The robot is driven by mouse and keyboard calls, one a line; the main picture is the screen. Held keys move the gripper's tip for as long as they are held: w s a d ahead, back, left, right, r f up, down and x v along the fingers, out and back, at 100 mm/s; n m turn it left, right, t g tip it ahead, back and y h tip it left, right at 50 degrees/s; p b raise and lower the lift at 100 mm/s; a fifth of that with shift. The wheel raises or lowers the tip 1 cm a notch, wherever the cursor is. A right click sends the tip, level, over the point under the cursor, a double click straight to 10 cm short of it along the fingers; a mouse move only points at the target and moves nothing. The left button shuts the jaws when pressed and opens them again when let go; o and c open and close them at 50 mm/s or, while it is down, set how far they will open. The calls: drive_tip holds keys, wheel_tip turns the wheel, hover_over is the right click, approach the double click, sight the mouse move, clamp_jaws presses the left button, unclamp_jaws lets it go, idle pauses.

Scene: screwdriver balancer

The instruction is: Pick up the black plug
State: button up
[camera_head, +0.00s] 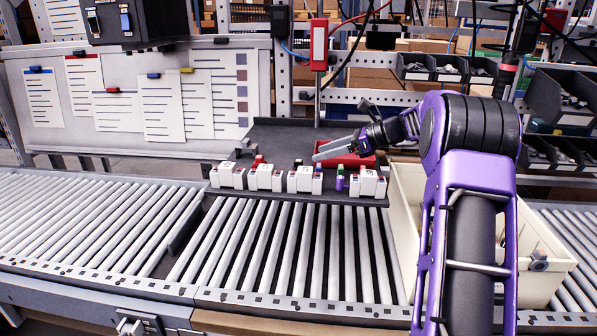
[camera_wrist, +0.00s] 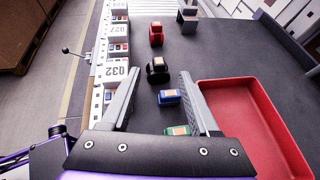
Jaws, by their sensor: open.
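The black plug (camera_wrist: 157,72) stands on the dark work surface in the wrist view, with a small orange patch on top. My gripper (camera_wrist: 160,76) is open, its two grey fingers spread to either side, with the plug between or just beyond the fingertips. I cannot tell the height gap, and no contact shows. A blue plug (camera_wrist: 169,97) and a green plug (camera_wrist: 177,131) lie nearer the palm, between the fingers. In the head view my gripper (camera_head: 318,153) is low over the dark surface; I cannot make out the black plug clearly there.
A red tray (camera_wrist: 236,88) lies right of the fingers. White numbered blocks (camera_wrist: 117,73) line the left edge. A red plug (camera_wrist: 156,34) stands farther ahead. In the head view, a roller conveyor (camera_head: 290,250) runs in front and a cream bin (camera_head: 403,205) stands right.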

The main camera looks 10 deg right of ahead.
sight(300, 161)
drive_tip(key=x, duration=0.8)
drive_tip(key=shift+a+f, duration=0.15)
drive_tip(key=shift+f, duration=0.1)
clamp_jaws()
